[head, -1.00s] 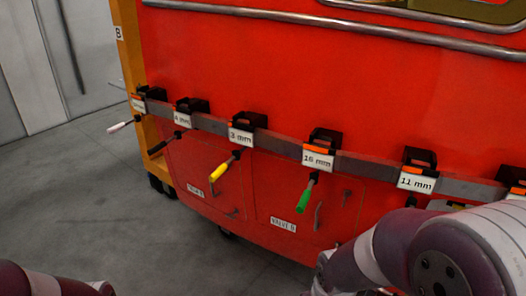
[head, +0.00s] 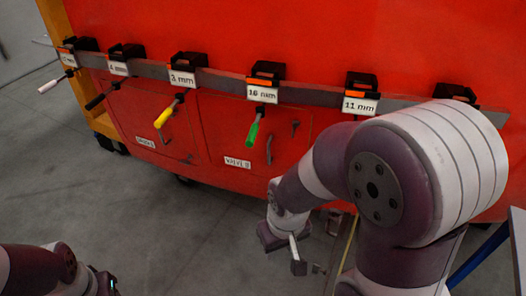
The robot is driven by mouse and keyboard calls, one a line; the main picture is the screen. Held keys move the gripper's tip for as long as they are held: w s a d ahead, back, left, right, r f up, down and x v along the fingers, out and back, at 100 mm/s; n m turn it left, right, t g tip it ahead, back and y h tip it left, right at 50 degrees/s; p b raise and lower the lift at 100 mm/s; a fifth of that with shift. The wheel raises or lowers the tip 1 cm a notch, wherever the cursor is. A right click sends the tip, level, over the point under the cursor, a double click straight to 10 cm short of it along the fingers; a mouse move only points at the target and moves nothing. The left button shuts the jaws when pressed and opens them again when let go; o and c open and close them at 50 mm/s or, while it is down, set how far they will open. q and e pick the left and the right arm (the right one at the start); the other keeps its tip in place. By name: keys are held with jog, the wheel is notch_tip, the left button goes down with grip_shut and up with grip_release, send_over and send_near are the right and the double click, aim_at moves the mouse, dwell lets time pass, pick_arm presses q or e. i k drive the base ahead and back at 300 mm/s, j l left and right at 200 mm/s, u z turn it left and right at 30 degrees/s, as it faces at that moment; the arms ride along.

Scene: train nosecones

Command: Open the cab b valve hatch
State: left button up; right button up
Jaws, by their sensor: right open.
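The valve hatch (head: 225,135) is a flat red panel low on the red cab side, and it looks closed. Its label (head: 237,162) reads VALVE B. A thin dark handle (head: 269,148) stands on its right part, and a small dark fitting (head: 294,128) sits above and right of that. My right gripper (head: 300,262) is open and empty, below and right of the hatch and apart from it. My left arm shows at the bottom left, but its gripper fingers are out of frame.
A grey rail (head: 218,83) crosses above the hatch with black holders and size labels. Tools hang from it, including a green-handled one (head: 253,132) in front of the hatch and a yellow-handled one (head: 166,115) to its left. Grey floor (head: 190,235) is clear below.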

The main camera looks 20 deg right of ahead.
aim_at(227, 122)
jog(key=k+z, duration=0.2)
jog(key=z, duration=0.2)
jog(key=k+l+z, duration=0.1)
jog(key=z, duration=0.25)
jog(key=k+l+z, duration=0.2)
jog(key=z, duration=0.2)
jog(key=i+j+z, duration=0.3)
jog(key=i+j, duration=0.15)
jog(key=j, duration=0.3)
jog(key=i+j+z, duration=0.15)
jog(key=j, duration=0.25)
